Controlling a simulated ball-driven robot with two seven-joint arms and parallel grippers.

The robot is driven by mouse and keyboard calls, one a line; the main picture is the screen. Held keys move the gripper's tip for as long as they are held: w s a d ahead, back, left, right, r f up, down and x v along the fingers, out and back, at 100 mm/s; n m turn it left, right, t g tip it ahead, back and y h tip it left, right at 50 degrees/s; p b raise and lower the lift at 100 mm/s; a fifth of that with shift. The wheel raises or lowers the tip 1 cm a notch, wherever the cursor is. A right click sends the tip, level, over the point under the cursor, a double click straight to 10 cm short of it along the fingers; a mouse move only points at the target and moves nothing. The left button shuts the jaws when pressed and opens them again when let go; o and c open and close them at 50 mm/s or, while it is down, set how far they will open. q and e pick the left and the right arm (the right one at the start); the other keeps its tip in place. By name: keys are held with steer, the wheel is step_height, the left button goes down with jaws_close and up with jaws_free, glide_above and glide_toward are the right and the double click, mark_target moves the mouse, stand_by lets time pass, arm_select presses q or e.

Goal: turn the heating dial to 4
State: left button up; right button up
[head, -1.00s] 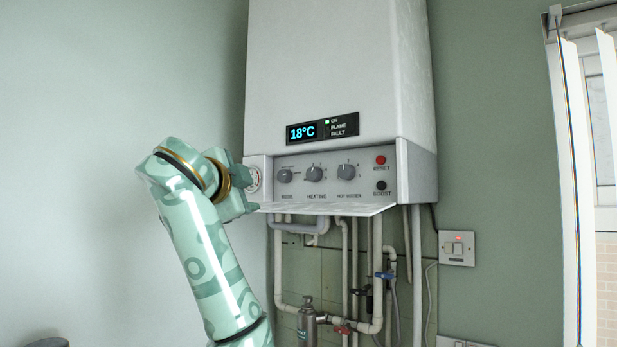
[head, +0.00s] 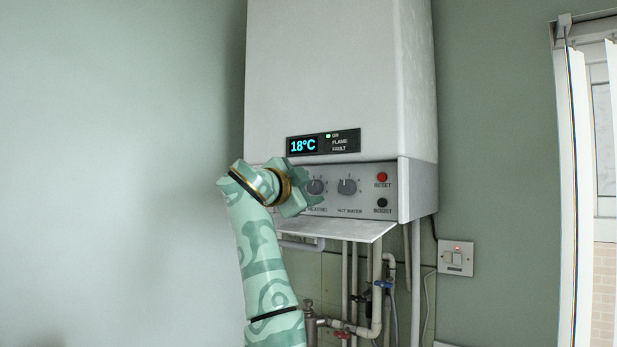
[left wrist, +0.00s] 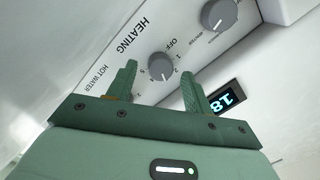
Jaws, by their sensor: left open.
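The heating dial (head: 316,186) is a round grey knob on the boiler's grey control panel (head: 365,204), partly hidden by my left gripper (head: 306,190) in the head view. The left wrist view shows the heating dial (left wrist: 162,68) more fully, with OFF and numbers printed around it. I cannot read its setting for certain. My left gripper (left wrist: 159,74) is open and empty. Its two fingers appear on either side of the dial in that view, with visible gaps. Contact is not visible. My right gripper is out of view.
The hot water dial (head: 347,187) is right of the heating dial. Reset (head: 382,177) and boost (head: 382,203) buttons lie further right. The mode knob (left wrist: 218,14) shows in the wrist view. A flap (head: 335,229) juts out below the panel, above pipes (head: 377,290).

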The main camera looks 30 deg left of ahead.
arm_select(q)
steer(key=shift+w, duration=0.45)
steer(key=c, duration=1)
steer(key=shift+o, duration=0.2)
steer(key=shift+f, duration=0.1)
